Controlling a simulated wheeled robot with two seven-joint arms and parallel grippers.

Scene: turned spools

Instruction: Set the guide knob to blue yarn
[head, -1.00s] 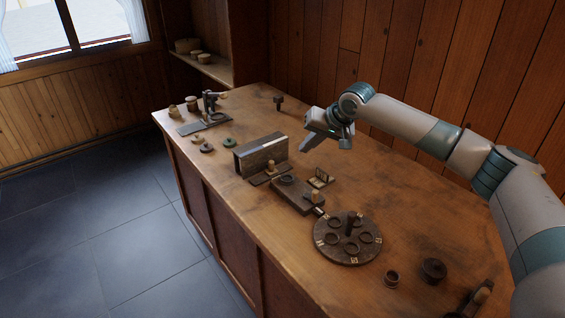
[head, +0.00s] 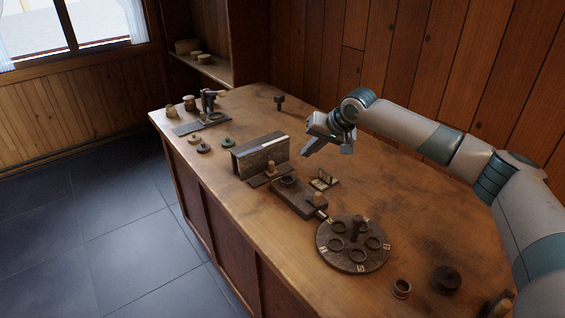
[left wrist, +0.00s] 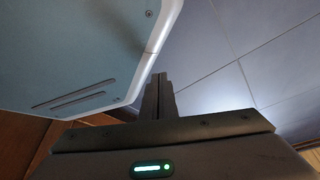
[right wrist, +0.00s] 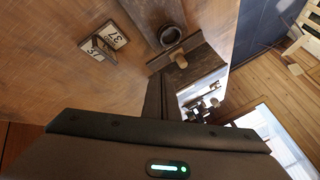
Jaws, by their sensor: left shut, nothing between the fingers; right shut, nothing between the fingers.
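I cannot tell which is the guide knob. A small stand with marked cards (head: 323,180) is beside the block; I cannot read a yarn colour on it. My right gripper (head: 312,150) is shut and empty, above the table behind the fence. The right wrist view shows a knob (right wrist: 181,61) beyond its fingers. My left gripper (left wrist: 158,96) is shut and empty, over floor.
A round dark turntable (head: 352,262) with ring sockets and a centre post is near the front. Several small spools (head: 204,148) and a clamp-like stand (head: 208,102) are at the far left. The table's back middle is mostly clear.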

